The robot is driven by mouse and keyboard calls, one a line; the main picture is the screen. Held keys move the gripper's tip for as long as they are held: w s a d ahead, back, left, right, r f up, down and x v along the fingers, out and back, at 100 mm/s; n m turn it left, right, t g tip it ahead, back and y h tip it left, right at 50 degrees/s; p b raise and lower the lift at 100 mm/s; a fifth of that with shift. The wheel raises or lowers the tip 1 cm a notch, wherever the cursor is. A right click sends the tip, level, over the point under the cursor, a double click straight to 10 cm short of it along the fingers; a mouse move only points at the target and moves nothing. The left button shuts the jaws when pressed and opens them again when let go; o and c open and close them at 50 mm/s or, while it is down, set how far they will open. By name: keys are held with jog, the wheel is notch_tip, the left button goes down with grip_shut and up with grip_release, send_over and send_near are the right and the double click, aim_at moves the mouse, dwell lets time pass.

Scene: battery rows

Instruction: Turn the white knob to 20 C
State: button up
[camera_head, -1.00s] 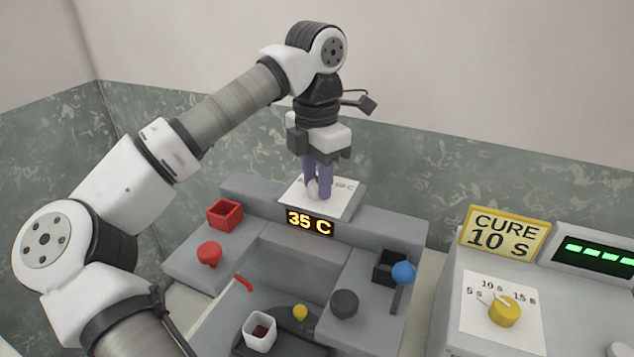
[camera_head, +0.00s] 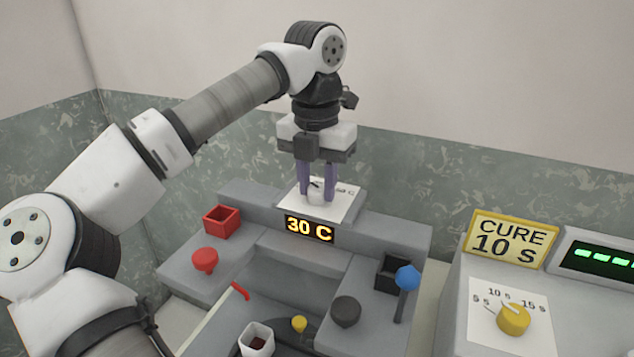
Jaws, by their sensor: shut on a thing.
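The white knob (camera_head: 316,197) sits on a white dial plate (camera_head: 345,203) on top of the grey machine. My gripper (camera_head: 316,194) points down over it, with its two purple fingers shut on the knob from left and right. The fingers and gripper body hide much of the knob and part of the dial's printed marks. The orange display (camera_head: 310,229) below the plate reads 30 C.
A red box (camera_head: 221,220), a red knob (camera_head: 205,260), a dark knob (camera_head: 345,310) and a blue-tipped lever (camera_head: 406,279) stand on the machine. A white cup (camera_head: 256,340) is in front. At right are a yellow knob (camera_head: 514,319) and a "CURE 10 S" sign (camera_head: 510,240).

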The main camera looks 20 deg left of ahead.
aim_at(315, 188)
jog(key=o, duration=1)
jog(key=shift+c, duration=0.2)
jog(key=shift+r, duration=0.1)
notch_tip(315, 188, up, 14)
jog(key=p, duration=1.1)
jog(key=shift+s+a+f, duration=0.1)
jog(key=shift+f, duration=0.2)
